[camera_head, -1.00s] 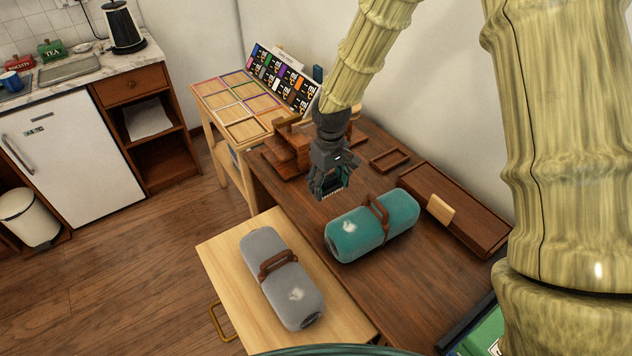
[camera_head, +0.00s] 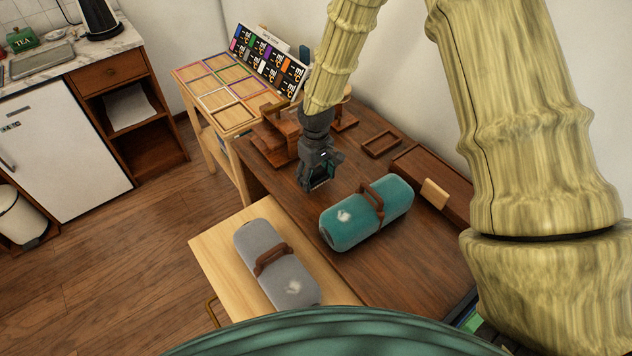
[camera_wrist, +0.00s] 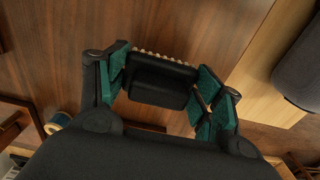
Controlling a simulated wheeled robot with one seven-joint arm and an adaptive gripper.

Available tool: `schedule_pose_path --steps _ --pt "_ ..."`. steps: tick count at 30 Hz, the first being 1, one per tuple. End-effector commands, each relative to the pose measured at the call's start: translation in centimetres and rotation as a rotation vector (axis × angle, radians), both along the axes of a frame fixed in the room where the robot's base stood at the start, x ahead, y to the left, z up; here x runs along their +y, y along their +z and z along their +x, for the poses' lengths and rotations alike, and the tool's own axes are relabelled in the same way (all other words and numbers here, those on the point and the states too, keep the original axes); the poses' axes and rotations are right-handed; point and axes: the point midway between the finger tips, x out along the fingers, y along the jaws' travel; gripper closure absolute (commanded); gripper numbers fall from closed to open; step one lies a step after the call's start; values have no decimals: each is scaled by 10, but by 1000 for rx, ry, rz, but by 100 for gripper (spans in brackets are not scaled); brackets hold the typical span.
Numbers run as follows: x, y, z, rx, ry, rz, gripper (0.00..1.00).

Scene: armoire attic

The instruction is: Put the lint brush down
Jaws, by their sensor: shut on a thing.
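My gripper (camera_head: 319,176) is over the dark wooden desk top, left of the teal bolster (camera_head: 350,222). It is shut on the lint brush, a black block (camera_wrist: 160,82) with a row of pale bristles, held between the green finger pads in the wrist view. In the head view the brush is small and mostly hidden by the fingers. It is low over the bare desk wood; I cannot tell whether it touches. The teal bolster, with a brown handle and a white lint patch, lies on the desk (camera_head: 400,262). A grey bolster (camera_head: 262,240) lies on a pale wooden panel.
The pale panel (camera_head: 212,250) juts out from the desk front. A small wooden tray (camera_head: 381,143) and a long wooden box (camera_head: 445,180) lie along the back. Wooden steps (camera_head: 272,140) stand behind my gripper. A side table with coloured frames (camera_head: 232,118) is at the left.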

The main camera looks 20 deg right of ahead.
Motion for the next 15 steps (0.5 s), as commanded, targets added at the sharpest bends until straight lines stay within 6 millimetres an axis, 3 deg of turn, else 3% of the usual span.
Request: schedule_pose_path --steps 7,15 --pt "0 -28 -1 3 1 -1 72" --pt "0 -34 0 0 0 0 72"
